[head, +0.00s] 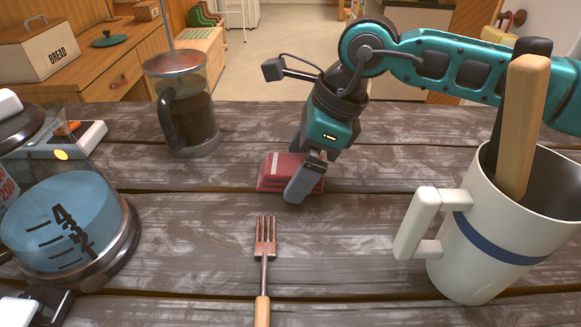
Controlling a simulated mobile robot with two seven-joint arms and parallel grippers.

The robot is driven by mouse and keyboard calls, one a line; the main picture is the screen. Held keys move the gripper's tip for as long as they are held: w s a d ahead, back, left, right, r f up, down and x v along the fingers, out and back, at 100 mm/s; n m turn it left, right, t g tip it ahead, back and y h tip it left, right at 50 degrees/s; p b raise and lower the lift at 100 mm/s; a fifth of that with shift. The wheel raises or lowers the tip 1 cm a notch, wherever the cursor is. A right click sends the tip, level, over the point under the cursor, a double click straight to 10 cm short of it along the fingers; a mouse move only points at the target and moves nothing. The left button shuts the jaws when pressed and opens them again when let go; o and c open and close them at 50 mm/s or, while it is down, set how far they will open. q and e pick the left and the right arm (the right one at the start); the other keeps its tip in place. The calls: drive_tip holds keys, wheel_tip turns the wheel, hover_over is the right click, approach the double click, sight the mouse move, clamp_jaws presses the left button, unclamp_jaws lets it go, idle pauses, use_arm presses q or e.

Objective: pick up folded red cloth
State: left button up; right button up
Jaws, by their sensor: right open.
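The folded red cloth (274,170) lies flat on the wooden table, near the middle of the head view. My right gripper (305,182) points down at its right side, with a grey finger in front of the cloth's right part. The jaws are open. The finger hides part of the cloth, and I cannot tell whether the gripper touches it. My left gripper is not in view.
A fork (264,245) lies in front of the cloth. A French press (187,115) stands behind left. Table around the fork is clear.

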drive_tip(key=c, duration=1.1)
drive_tip(key=shift+o, duration=0.2)
wheel_tip(320, 180, up, 20)
idle(0.3)
drive_tip(key=o, duration=0.4)
drive_tip(key=shift+c, duration=1.4)
